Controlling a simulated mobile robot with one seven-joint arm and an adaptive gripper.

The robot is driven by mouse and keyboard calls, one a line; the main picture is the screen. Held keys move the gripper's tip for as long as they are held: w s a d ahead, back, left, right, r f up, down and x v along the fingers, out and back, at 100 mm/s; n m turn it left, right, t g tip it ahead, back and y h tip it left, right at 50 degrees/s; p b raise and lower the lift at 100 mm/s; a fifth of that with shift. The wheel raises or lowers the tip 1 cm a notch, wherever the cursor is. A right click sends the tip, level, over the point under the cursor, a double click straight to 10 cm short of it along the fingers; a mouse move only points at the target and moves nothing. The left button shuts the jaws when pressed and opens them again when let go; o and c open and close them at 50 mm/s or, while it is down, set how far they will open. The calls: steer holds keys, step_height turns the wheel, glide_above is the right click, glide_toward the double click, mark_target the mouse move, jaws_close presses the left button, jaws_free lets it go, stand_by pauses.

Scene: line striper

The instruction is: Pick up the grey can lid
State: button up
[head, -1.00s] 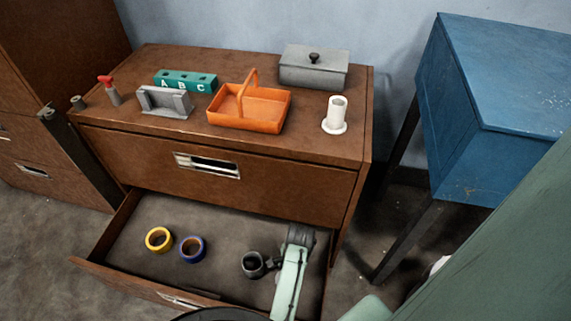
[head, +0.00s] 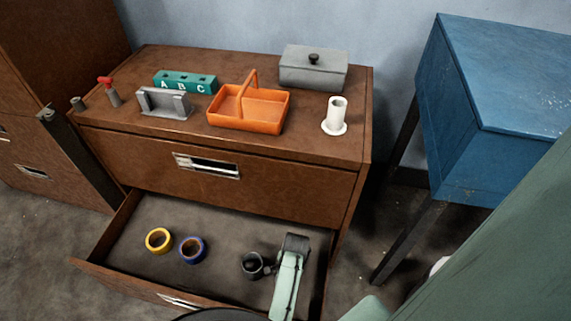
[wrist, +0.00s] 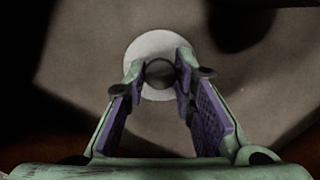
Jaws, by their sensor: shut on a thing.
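In the wrist view the can lid (wrist: 152,43) is a pale grey disc with a dark round knob (wrist: 160,73) at its middle. My gripper (wrist: 160,78) is shut on that knob, with a fingertip at each side of it. The lid's near edge is partly hidden by the fingers. In the head view my green arm reaches into the right part of the open drawer (head: 220,225). The lid cannot be made out clearly there.
A yellow tape roll (head: 148,241) and a blue one (head: 183,247) lie in the drawer. A dark round shape (head: 250,266) is left of my arm. An orange basket (head: 248,124), grey box (head: 312,76) and white spool-like holder (head: 335,128) stand on the cabinet top.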

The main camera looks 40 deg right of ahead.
jaws_close()
